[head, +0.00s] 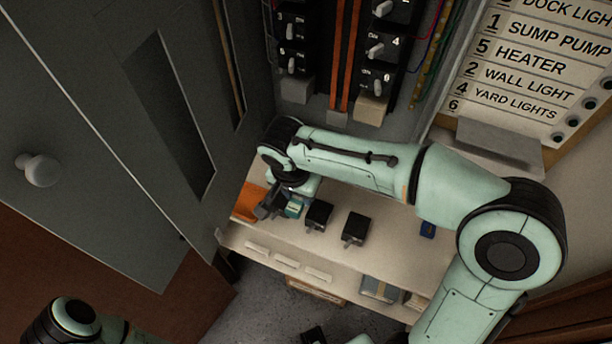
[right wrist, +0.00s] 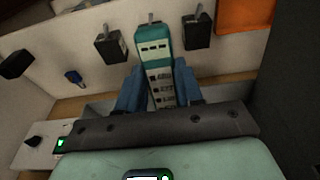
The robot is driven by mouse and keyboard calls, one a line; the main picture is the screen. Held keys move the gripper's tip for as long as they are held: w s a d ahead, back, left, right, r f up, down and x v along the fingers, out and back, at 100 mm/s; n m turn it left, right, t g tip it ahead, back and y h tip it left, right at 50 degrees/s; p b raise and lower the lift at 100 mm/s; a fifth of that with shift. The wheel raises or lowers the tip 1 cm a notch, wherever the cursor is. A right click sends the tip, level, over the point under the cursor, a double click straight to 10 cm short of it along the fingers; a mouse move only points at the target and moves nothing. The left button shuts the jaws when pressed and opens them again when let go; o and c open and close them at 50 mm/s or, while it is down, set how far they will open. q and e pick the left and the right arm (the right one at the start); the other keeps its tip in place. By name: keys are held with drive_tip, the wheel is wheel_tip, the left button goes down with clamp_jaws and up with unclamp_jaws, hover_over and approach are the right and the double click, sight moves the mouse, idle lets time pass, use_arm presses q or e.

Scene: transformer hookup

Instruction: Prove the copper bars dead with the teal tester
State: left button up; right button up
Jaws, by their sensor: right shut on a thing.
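The copper bars (head: 345,55) run as two upright orange-brown strips between the black switch columns inside the cabinet in the head view. The teal tester (right wrist: 155,62) stands between the blue fingers of my right gripper (right wrist: 158,88) in the right wrist view. The gripper is shut on it. In the head view the tester (head: 294,209) shows as a small teal piece beside my right gripper (head: 276,203), over the pale shelf below the bars and apart from them. I cannot tell whether the tester touches the shelf. My left gripper is out of view.
Black blocks (head: 318,214) (head: 355,228) and a blue item (head: 428,230) are on the pale shelf (head: 390,215). An orange thing (head: 248,203) lies at its left end. The open grey door (head: 120,110) fills the left. A label board (head: 530,60) is at right.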

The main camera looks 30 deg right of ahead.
drive_tip(key=shift+w+d+r+p, duration=0.1)
drive_tip(key=shift+w+d+p, duration=0.25)
drive_tip(key=shift+w+d, duration=0.2)
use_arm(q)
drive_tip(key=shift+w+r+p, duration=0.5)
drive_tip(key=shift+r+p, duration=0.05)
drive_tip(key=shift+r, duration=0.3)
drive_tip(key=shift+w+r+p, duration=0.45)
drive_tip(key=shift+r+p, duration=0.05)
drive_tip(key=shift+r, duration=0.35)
use_arm(e)
drive_tip(key=shift+w+d, duration=1)
drive_tip(key=shift+d, duration=0.2)
drive_tip(key=shift+w+d, duration=1)
drive_tip(key=shift+d, duration=0.2)
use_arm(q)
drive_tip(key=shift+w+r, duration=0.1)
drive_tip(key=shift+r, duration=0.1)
use_arm(e)
drive_tip(key=shift+w+d, duration=0.3)
drive_tip(key=shift+d, duration=0.1)
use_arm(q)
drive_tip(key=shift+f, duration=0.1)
